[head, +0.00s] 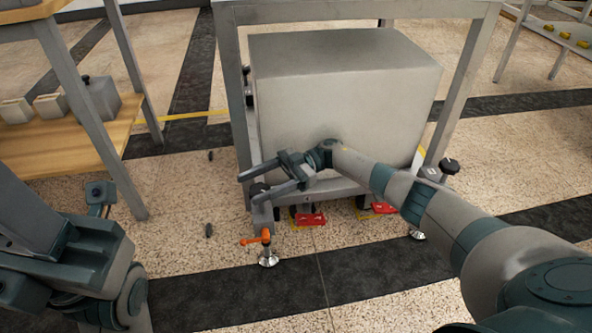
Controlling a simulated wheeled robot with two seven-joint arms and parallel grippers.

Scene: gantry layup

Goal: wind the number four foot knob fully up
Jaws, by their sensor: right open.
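My right gripper (247,187) is open, its two fingers pointing left at the front left corner of the grey gantry frame (229,95). A black foot knob (259,188) shows between the fingers; I cannot tell whether they touch it. Below it are an orange lever (255,240) and a round metal foot pad (268,259). Another black knob (450,166) stands at the front right corner, above a second foot pad (417,235). No number is readable on either knob. My left arm is at the lower left; its gripper's jaws cannot be made out.
A large grey block (345,100) fills the frame behind my right gripper. Red caster pedals (311,220) sit low under the front edge. A wooden-shelved bench (75,145) stands at the left. Small dark items (209,230) lie on the speckled floor.

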